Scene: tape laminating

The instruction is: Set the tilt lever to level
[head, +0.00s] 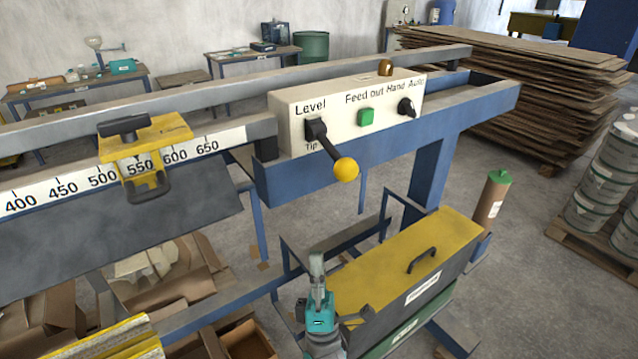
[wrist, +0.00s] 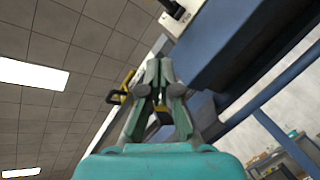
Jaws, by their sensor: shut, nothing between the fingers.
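The tilt lever (head: 326,144) is a black arm with a yellow ball knob (head: 346,169) on the front of the cream control box (head: 345,105). "Level" is printed above its pivot and "Tip" below it. The lever slants down and to the right, with its knob low, beside and below the "Tip" label. My gripper (head: 316,258) is shut and empty, pointing up, below the lever and apart from it in the picture. In the wrist view my gripper (wrist: 158,64) shows its fingertips together; the lever is not clearly seen there.
The box also bears a green button (head: 366,117) and a black Hand/Auto knob (head: 406,108). The blue beam (head: 400,133) runs beneath it. A yellow stop (head: 145,150) sits on the scale at left. A yellow-topped case (head: 410,260) stands right of my gripper.

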